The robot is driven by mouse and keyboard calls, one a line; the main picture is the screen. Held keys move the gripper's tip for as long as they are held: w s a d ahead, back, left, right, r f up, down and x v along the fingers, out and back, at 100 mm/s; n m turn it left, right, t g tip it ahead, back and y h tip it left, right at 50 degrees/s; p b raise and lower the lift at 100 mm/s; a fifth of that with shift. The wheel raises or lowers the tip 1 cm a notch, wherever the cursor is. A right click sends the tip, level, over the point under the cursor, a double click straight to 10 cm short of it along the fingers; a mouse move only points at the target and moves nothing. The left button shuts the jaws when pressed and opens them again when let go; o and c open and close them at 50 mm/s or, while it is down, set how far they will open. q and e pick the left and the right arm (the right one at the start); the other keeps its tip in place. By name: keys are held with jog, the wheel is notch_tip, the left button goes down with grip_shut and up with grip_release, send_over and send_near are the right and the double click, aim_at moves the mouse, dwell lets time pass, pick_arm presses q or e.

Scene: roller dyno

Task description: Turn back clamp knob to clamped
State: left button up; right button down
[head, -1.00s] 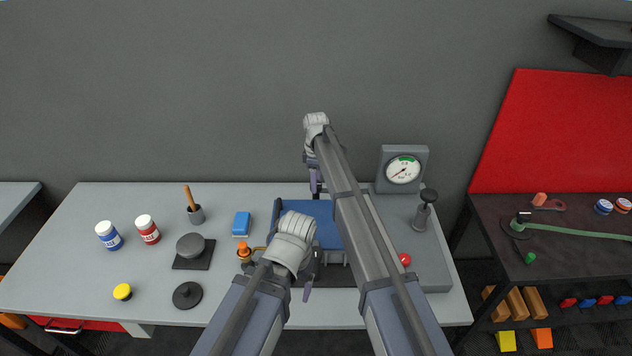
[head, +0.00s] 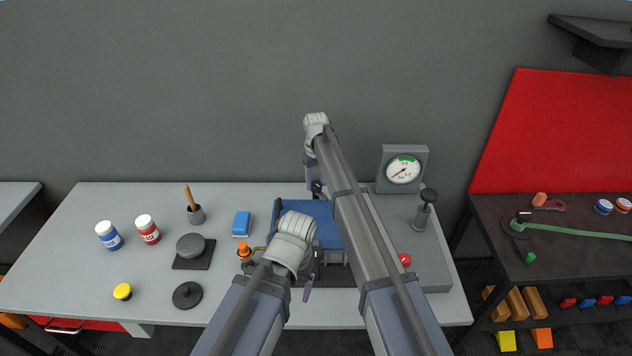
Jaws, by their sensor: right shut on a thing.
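The grey dyno fixture (head: 435,270) with its blue bed (head: 310,210) stands at the right part of the bench. My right arm reaches across it to the back edge. My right gripper (head: 316,190) is at the back of the blue bed, shut on a small dark thing there, where the back clamp knob seems to be. The knob is mostly hidden by the gripper, so its angle cannot be told. My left gripper (head: 315,262) is low at the front of the blue bed; its jaws are largely hidden behind its wrist.
A dial gauge (head: 403,170), a black-knobbed post (head: 425,208) and a red button (head: 405,260) are on the right of the fixture.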

aim_at(316, 183)
jog(key=m, duration=0.3)
jog(key=shift+m, duration=2.3)
jog(key=shift+c, duration=1.5)
grip_release()
jog(key=shift+r, duration=0.15)
notch_tip(316, 183, up, 8)
jog(key=p, duration=0.8)
jog(key=shift+f, duration=0.2)
